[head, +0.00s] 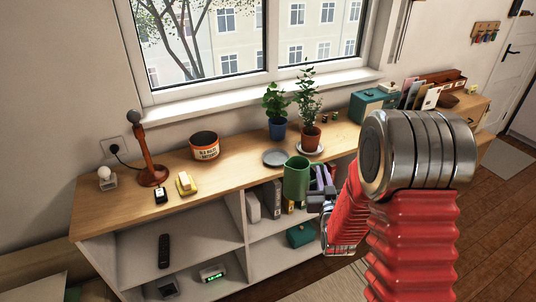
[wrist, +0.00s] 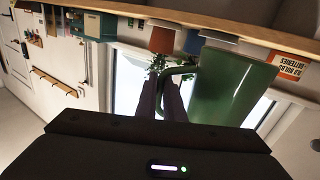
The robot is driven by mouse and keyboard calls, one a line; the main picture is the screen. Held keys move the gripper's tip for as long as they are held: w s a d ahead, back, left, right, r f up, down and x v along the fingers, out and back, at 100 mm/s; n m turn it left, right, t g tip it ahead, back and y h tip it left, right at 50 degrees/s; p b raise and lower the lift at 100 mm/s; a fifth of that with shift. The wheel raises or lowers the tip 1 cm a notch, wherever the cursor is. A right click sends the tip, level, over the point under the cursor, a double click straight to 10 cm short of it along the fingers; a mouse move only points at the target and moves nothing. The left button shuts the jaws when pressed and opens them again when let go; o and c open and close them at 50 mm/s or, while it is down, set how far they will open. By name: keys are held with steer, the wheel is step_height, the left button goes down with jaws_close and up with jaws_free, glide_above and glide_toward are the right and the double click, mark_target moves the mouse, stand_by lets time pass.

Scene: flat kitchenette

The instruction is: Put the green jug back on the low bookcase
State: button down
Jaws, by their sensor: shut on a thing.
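The green jug (head: 296,179) is in front of the low bookcase (head: 222,173), by the front edge of its top. In the head view it overlaps that edge; I cannot tell the exact gap. My gripper (head: 322,178) is on the jug's right side, shut on its handle. In the wrist view, which looks upside down, the jug (wrist: 232,85) fills the right side and its handle meets the fingers (wrist: 160,97). The bookcase's wooden edge (wrist: 215,22) runs across the top there. My arm hides the bookcase's right part in the head view.
On the top stand a grey round dish (head: 275,158), two potted plants (head: 311,137) (head: 277,128), an orange-banded tin (head: 205,147), a yellow item (head: 186,184) and a reddish lamp (head: 153,176). A teal box (head: 371,105) stands further right. Bare wood shows left of the jug.

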mark_target(304, 177)
steer(key=shift+s+a+r, duration=0.3)
steer(key=shift+s+r, duration=0.05)
steer(key=shift+s, duration=0.3)
steer(key=shift+s+a+r, duration=0.25)
steer(key=shift+s+r, duration=0.15)
steer(key=shift+s, duration=0.3)
steer(key=shift+s+a+r, duration=0.3)
steer(key=shift+s+r, duration=0.05)
steer(key=shift+s, duration=0.3)
